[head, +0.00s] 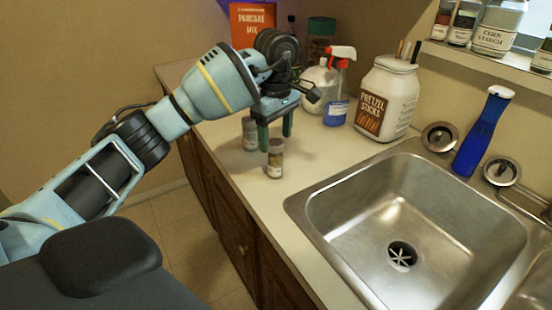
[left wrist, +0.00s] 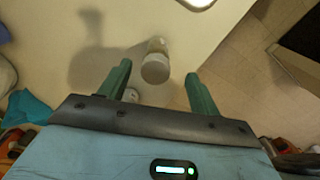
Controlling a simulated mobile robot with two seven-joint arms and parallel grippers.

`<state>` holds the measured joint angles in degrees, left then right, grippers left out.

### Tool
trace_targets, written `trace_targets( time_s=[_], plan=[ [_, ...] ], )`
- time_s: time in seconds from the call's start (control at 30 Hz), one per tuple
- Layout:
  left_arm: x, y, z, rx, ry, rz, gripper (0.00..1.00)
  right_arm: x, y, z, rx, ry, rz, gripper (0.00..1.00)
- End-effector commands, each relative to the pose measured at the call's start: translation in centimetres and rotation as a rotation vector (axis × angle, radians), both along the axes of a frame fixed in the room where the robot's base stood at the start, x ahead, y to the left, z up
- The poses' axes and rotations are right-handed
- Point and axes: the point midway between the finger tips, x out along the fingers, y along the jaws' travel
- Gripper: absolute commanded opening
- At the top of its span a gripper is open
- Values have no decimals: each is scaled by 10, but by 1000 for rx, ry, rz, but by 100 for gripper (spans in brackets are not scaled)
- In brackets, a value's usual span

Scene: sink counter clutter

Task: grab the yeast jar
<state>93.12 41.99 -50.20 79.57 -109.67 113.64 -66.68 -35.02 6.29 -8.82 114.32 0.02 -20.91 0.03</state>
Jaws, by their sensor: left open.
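Two small jars stand upright on the counter below my left gripper (head: 275,134). The front jar (head: 275,159) has a brownish lid and a pale label. The other jar (head: 249,134) stands behind it to the left, with a greyish lid. Their labels are too small to read, so I cannot tell which is the yeast jar. My left gripper is open and empty, its green fingers pointing down. In the left wrist view one jar (left wrist: 157,62) shows near the gap between the fingertips, and a second lid (left wrist: 131,95) shows beside the left finger. My right gripper is out of view.
A steel sink (head: 305,205) lies to the right of the jars. A pretzel sticks jar (head: 388,98), a spray bottle (head: 338,100), a blue bottle (head: 482,135) and an orange pancake mix box (head: 252,22) stand along the back. Bare counter (head: 235,170) lies around the front jar.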

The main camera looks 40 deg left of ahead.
Motion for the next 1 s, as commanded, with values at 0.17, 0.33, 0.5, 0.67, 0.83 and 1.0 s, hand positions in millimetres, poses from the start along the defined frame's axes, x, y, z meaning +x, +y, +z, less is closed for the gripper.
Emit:
trace_targets(
  time_s=[0.17,0.33,0.5,0.67,0.83,1.0],
  plan=[
    [0,0,-8,-1,-1,0,63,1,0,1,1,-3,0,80],
    [1,2,-21,-1,2,1,63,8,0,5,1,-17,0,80],
    [3,5,-44,-1,0,0,63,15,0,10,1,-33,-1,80],
    [3,5,-58,-1,-2,0,63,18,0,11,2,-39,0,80],
    [3,5,-59,-1,-2,0,63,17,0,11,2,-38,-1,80],
    [3,5,-59,-1,-2,0,51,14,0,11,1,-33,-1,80]
  ],
)
